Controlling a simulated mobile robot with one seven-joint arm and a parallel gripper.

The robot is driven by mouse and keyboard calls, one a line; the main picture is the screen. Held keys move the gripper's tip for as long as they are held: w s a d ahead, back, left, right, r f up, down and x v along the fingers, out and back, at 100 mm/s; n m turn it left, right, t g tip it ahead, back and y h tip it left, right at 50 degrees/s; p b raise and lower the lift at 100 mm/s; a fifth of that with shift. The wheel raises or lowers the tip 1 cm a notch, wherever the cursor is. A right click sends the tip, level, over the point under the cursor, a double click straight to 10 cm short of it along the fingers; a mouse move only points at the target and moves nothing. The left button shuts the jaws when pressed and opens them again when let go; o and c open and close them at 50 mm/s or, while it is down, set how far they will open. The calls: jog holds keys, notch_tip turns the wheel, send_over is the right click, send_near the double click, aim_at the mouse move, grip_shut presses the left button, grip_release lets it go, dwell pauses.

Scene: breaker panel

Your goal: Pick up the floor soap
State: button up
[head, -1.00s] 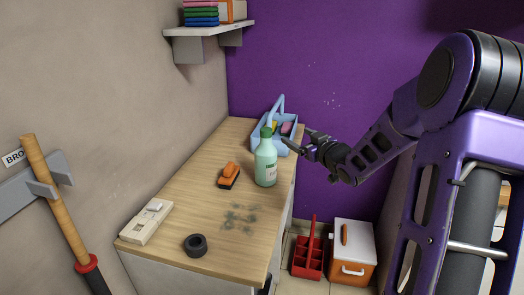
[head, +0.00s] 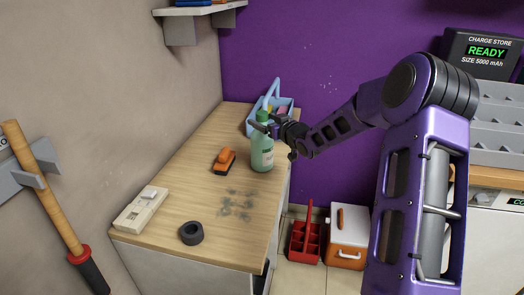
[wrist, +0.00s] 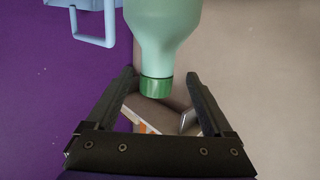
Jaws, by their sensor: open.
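The floor soap looks to be the pale green bottle (head: 262,154) with a dark green cap, standing upright on the wooden counter in the head view. In the wrist view the bottle (wrist: 163,28) hangs in from the top edge, and its green cap (wrist: 156,90) lies between the fingertips. My gripper (head: 268,128) is at the height of the bottle's neck in the head view. In the wrist view my gripper (wrist: 160,78) is open, with one finger on each side of the cap and gaps visible on both sides. The bottle's label is too small to read.
A light blue caddy (head: 284,101) stands just behind the bottle. An orange and black brush (head: 224,160), a black tape roll (head: 191,233) and a pale box (head: 140,208) lie on the counter (head: 185,180). A red tray (head: 305,241) and an orange cooler (head: 347,237) stand on the floor.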

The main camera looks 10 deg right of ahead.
jog(key=x, duration=0.5)
jog(key=shift+w+d+f, duration=0.15)
jog(key=shift+f, duration=0.2)
grip_shut()
jog(key=shift+r, duration=0.2)
